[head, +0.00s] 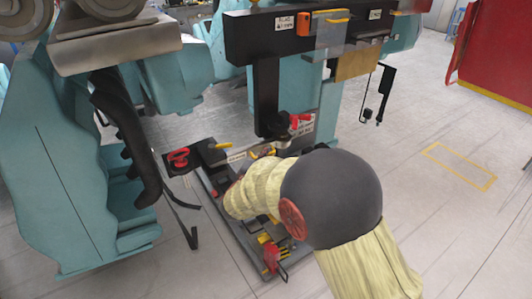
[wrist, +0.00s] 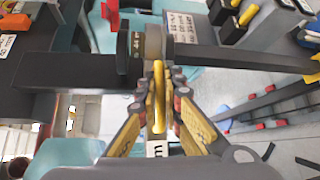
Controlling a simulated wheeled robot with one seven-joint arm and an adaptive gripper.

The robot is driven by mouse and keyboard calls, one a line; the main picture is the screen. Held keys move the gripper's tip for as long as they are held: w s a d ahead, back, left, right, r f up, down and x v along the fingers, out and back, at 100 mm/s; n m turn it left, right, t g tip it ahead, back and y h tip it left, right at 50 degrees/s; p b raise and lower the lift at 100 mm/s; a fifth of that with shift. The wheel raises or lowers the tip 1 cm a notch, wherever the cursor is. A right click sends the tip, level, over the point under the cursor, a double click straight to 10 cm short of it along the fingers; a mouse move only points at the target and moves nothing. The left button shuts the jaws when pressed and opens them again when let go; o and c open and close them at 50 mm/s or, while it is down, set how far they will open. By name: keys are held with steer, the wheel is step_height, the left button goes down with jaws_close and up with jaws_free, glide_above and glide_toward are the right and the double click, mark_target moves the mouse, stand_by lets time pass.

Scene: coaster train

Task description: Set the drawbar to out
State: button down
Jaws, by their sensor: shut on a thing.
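In the wrist view my gripper (wrist: 159,98) is closed on a thin yellow handle (wrist: 159,88) standing between its two fingers. The handle is in front of a round grey and black fitting (wrist: 152,40) on a dark horizontal bar (wrist: 75,72). I cannot tell for certain which part is the drawbar or how far out it is. In the head view my arm covers most of the gripper. It reaches down beside the foot of a black post (head: 266,95), over a grey tray-like base.
A red-handled part (head: 300,121) is close behind my arm in the head view. A red knob (head: 179,156) is to its left, and a red and yellow part (head: 272,254) is at the near end of the base. Teal machine bodies (head: 60,170) stand left. Floor is open right.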

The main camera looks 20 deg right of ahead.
steer(key=s+a+m+g+h, duration=0.3)
steer(key=s+m+g+h, duration=0.3)
steer(key=s, duration=0.4)
steer(key=shift+a+m+g, duration=0.3)
steer(key=shift+m+g, duration=0.2)
steer(key=shift+g, duration=0.1)
stand_by(0.3)
steer(key=c, duration=2.2)
jaws_free()
steer(key=v, duration=1.2)
steer(key=shift+w+a+f, duration=0.1)
steer(key=shift+f, duration=0.05)
